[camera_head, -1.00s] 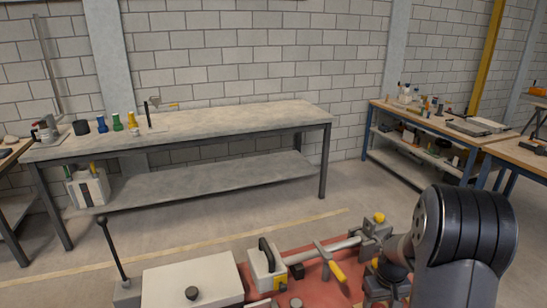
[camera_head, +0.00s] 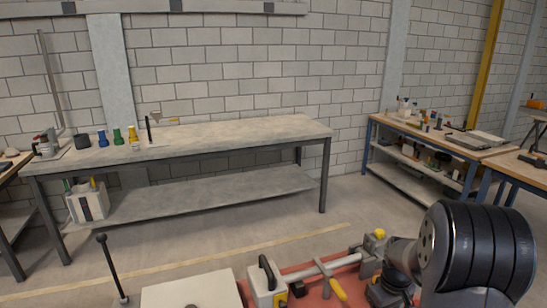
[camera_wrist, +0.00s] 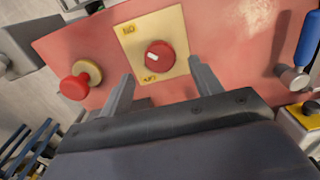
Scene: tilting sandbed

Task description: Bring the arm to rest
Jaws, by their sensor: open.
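My arm (camera_head: 478,245) rises at the lower right of the head view, with a black ribbed joint on top. My gripper (camera_wrist: 160,92) shows in the wrist view, its two grey fingers spread apart with nothing between them. The fingers appear apart from the button. The gripper itself does not show clearly in the head view.
In the wrist view a red knob (camera_wrist: 74,87) stands left and a blue-handled tool (camera_wrist: 308,40) right. In the head view a white box (camera_head: 190,290), a yellow-ended lever (camera_head: 337,289) and a black-knobbed rod (camera_head: 110,265) are in front. A long workbench (camera_head: 240,132) stands behind, with clear floor between.

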